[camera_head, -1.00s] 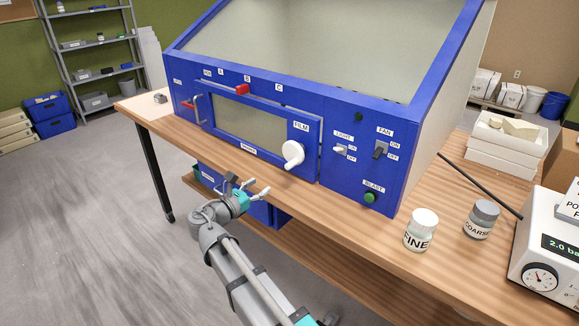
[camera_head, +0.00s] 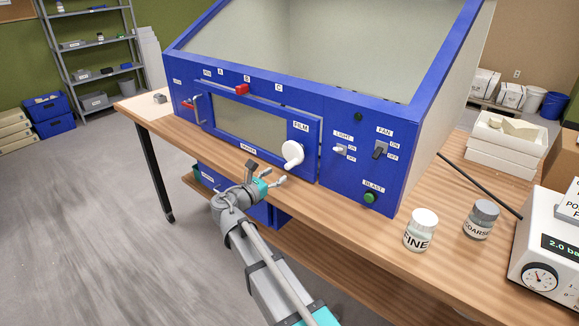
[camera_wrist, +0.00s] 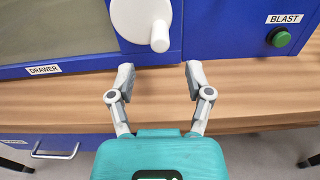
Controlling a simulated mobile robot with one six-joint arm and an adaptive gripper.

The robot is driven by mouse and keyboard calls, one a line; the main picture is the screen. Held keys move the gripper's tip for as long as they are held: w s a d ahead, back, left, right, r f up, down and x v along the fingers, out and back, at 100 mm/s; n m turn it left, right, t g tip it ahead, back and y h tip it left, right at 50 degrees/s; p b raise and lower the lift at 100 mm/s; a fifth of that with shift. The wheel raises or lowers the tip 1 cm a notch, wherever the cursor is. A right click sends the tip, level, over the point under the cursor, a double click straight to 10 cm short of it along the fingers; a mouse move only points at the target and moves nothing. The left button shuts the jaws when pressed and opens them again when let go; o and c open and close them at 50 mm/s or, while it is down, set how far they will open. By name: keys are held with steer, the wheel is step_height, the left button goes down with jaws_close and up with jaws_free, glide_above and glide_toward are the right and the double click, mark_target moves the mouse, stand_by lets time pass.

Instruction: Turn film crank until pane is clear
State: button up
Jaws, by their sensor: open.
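The white film crank (camera_head: 292,154) is on the blue cabinet's front, under the FILM label (camera_head: 301,126). In the wrist view the crank (camera_wrist: 135,18) is a white disc with a knob (camera_wrist: 160,36) sticking out toward me. The pane (camera_head: 246,124) left of the crank looks dull grey-green. My gripper (camera_head: 268,174) is open and empty in front of the table edge, below and left of the crank. In the wrist view my gripper's fingertips (camera_wrist: 159,76) are spread apart below the knob, not touching it.
A LIGHT switch (camera_head: 340,149), a FAN switch (camera_head: 380,150) and a green BLAST button (camera_head: 370,197) are right of the crank. FINE (camera_head: 421,230) and COARSE (camera_head: 481,219) jars stand on the table at right. A drawer handle (camera_wrist: 56,151) is low left. A red slider (camera_head: 242,89) tops the panel.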

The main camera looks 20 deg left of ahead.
mark_target(286, 168)
steer(key=shift+x, duration=3.5)
jaws_close()
